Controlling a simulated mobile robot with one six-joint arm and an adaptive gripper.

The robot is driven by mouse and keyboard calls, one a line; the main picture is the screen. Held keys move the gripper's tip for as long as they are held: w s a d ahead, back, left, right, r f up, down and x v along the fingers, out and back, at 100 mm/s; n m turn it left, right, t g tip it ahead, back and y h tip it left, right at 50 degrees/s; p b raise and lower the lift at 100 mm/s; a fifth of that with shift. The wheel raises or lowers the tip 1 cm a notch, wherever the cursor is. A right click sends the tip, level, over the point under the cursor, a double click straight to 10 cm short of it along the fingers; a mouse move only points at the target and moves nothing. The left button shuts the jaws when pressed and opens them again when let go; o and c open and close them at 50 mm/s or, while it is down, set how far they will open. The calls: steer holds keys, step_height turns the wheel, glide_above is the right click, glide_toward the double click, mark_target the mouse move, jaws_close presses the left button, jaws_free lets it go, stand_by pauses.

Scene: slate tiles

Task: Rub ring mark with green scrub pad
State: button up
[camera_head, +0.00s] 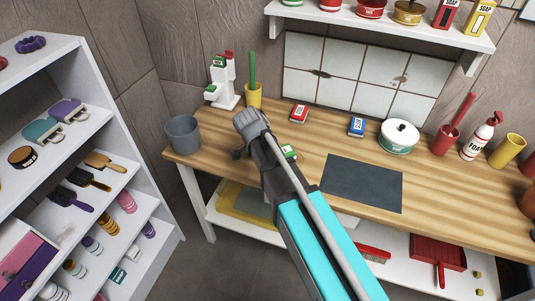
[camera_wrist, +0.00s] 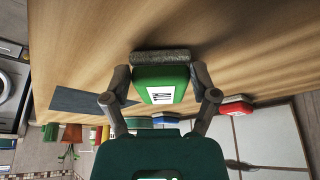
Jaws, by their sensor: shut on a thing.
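The green scrub pad (camera_wrist: 160,80) is a green block with a white label and a rough grey face. My gripper (camera_wrist: 161,97) is shut on it, one finger on each side. The grey face is turned toward the wooden worktop (camera_wrist: 200,40); I cannot tell whether it touches. In the head view the pad (camera_head: 289,151) shows partly beside my arm, over the left part of the worktop. I cannot make out a clear ring mark on the worktop; my arm hides part of it. The white tile panel (camera_head: 335,52) behind has a dark smudge and a brownish spot.
A red block (camera_head: 299,112) and a blue block (camera_head: 356,126) lie near the tiles. A dark mat (camera_head: 362,183) lies right of my arm. A white pot (camera_head: 399,136), red cup (camera_head: 445,140) and foam bottle (camera_head: 480,136) stand right. A grey bucket (camera_head: 183,134) stands left.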

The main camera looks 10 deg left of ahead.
steer(key=shift+d, duration=0.1)
stand_by(0.3)
steer(key=shift+s+d+f, duration=0.1)
steer(key=shift+s+d, duration=0.05)
steer(key=shift+d, duration=0.7)
steer(key=shift+s+d+f, duration=0.1)
steer(key=shift+d, duration=0.7)
steer(key=shift+d, duration=0.1)
steer(key=shift+s+d+r, duration=0.1)
steer(key=shift+s+d, duration=0.05)
steer(key=shift+d, duration=0.7)
steer(key=shift+s+d+r, duration=0.1)
steer(key=shift+d, duration=0.7)
steer(key=shift+f, duration=0.2)
steer(key=shift+a, duration=0.15)
steer(key=shift+w+a+r, duration=0.1)
steer(key=shift+w+a, duration=0.05)
steer(key=shift+a, duration=0.7)
steer(key=shift+w+a, duration=0.1)
steer(key=shift+a, duration=0.7)
